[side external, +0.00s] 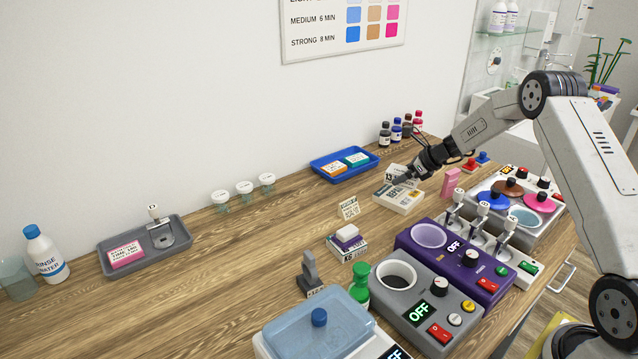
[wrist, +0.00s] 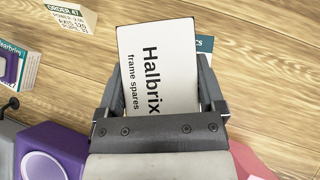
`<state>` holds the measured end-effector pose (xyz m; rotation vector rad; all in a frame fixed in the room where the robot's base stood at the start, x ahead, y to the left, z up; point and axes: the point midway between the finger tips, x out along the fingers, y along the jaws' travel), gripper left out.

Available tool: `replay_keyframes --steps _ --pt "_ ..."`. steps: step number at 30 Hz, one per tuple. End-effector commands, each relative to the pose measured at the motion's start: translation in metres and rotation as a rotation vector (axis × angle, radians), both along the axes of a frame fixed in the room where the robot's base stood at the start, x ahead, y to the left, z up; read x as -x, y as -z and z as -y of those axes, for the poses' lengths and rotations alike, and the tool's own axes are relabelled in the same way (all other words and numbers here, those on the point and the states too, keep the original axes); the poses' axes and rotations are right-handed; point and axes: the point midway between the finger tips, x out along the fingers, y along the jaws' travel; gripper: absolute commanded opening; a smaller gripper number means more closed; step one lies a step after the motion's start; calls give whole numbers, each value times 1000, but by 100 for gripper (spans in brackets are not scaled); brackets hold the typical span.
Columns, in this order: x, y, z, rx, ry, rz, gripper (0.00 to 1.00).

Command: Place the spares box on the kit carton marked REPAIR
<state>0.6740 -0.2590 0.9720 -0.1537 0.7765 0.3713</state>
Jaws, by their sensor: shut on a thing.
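The spares box (wrist: 158,75) is white with the print "Halbrix frame spares". It fills the space between the fingers of my gripper (wrist: 160,98) in the wrist view. In the side view my gripper (side external: 402,180) is at the white boxes near the back right of the counter. A pale carton (side external: 398,203) lies flat there, right below the fingers. A teal label edge (wrist: 206,44) shows from behind the spares box. I cannot tell whether box and carton touch. A second carton (side external: 346,250) stands nearer the front with a white and purple block on it. I cannot read REPAIR on any carton.
An order card (side external: 348,208) stands left of the pale carton; it also shows in the wrist view (wrist: 66,18). A blue tray (side external: 322,174) is behind. Purple and grey devices (side external: 455,262) fill the front right.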

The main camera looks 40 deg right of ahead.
Motion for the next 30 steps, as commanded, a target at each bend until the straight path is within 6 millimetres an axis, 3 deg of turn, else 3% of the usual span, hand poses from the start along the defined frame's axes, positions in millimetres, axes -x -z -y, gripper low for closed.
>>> replay_keyframes --steps 12,26,27,30 --pt "-4 34 1 1 -1 0 23" --pt "-4 39 1 0 0 0 23" --pt "-4 39 1 0 0 0 100" --pt "-4 39 1 0 0 0 100"
